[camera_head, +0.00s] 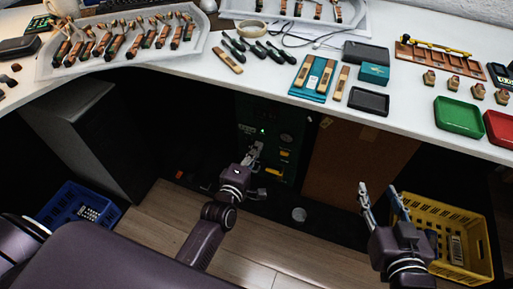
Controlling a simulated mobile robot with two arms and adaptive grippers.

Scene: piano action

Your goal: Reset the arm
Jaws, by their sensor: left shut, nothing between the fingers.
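My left gripper (257,149) is in the middle of the view, below the front edge of the white table (235,90). It is shut with nothing in it and points away toward the dark space under the table. My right gripper (379,188) is at the lower right, also below the table edge. Its two fingers stand apart, pointing up in the picture, with nothing between them. Neither gripper visibly touches anything on the table.
White trays (203,48) with piano hammer parts lie on the table. A green tray (459,116), a red tray (501,128) and a black tray (368,101) sit at the right. A yellow crate (477,238) stands behind my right gripper, a blue crate (62,204) at lower left.

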